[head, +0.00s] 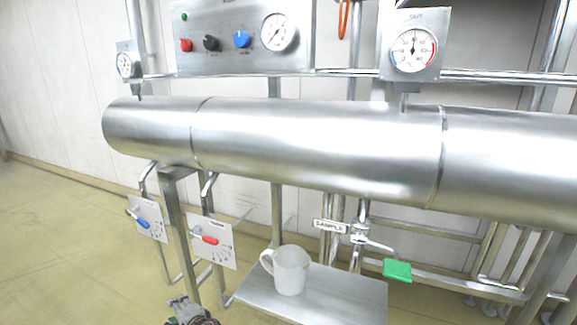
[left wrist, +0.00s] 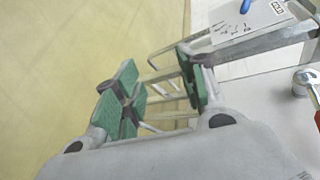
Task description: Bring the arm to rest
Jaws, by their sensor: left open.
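My left gripper (head: 188,304) shows at the bottom edge of the head view, below the red-handled valve plate and left of the steel shelf. In the left wrist view its green-padded fingers (left wrist: 160,95) stand apart with nothing between them. Floor and metal frame bars show beyond the fingers. My right gripper is in neither view. A white mug (head: 291,270) stands upright on the steel shelf (head: 350,298), apart from my left gripper.
A large steel cylinder (head: 310,145) spans the head view above the shelf. Valve plates with a blue handle (head: 148,223) and a red handle (head: 209,239) stand left. A sample valve with a green handle (head: 397,270) is beside the mug. Open floor (head: 60,240) lies left.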

